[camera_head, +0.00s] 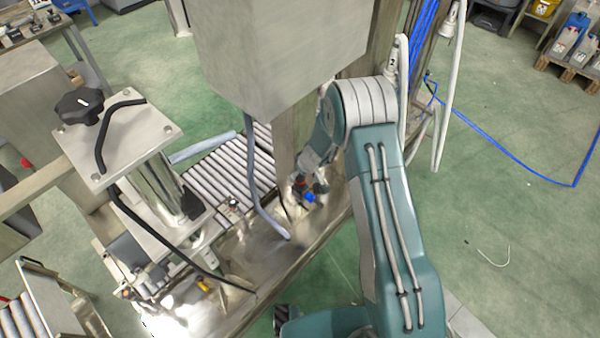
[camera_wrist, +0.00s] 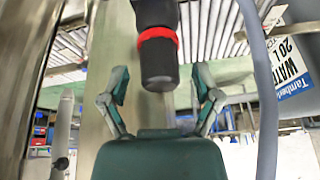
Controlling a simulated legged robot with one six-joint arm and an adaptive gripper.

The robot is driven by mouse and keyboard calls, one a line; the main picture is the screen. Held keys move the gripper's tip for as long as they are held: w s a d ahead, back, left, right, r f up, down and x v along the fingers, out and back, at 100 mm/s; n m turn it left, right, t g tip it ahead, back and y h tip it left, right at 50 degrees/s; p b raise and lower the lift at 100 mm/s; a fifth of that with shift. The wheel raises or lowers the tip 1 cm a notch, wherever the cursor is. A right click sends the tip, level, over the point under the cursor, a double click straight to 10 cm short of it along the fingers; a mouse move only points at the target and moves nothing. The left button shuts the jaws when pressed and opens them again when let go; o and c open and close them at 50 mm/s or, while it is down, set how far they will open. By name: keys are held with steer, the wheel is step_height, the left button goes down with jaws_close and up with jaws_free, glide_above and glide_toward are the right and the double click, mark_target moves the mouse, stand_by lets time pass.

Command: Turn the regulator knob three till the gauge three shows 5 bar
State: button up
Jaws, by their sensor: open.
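A black cylindrical knob with a red ring (camera_wrist: 158,58) shows in the wrist view, at the top middle. I cannot read a number on it, so I cannot tell whether it is regulator knob three. My gripper (camera_wrist: 160,84) is open, with one finger on each side of the knob's lower end. Contact cannot be told. In the head view my gripper (camera_head: 318,188) is at the metal column's foot, beside a small red and black part (camera_head: 299,181) and a blue part (camera_head: 309,197). No gauge face is readable in either view.
A large metal box (camera_head: 275,50) hangs above the work spot. A grey hose (camera_head: 252,180) runs down close by and also shows in the wrist view (camera_wrist: 262,90). A roller conveyor (camera_head: 228,172) lies to the left. Open green floor (camera_head: 490,190) is at the right.

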steer(key=v, duration=1.1)
steer(key=shift+r, duration=0.35)
steer(key=shift+s+d, duration=0.1)
steer(key=shift+d, duration=0.05)
steer(key=s+d+r+m, duration=0.1)
steer(key=s+r, duration=0.3)
steer(key=r, duration=0.3)
steer(key=s+d+r+m+t, duration=0.1)
steer(key=s+r, duration=0.2)
steer(key=r, duration=0.4)
steer(key=s+d+r, duration=0.1)
steer(key=s+r, duration=0.3)
steer(key=r, duration=0.4)
steer(key=s+d+r+m+h, duration=0.1)
steer(key=s+d+r+m, duration=0.1)
steer(key=s, duration=0.7)
steer(key=s+d+r+m+t+h, duration=0.1)
steer(key=s+d+r+m, duration=0.2)
steer(key=s, duration=0.7)
step_height(320, 180, up, 2)
steer(key=shift+s+d+r+h, duration=0.25)
steer(key=shift+d+h, duration=0.15)
steer(key=shift+d, duration=0.1)
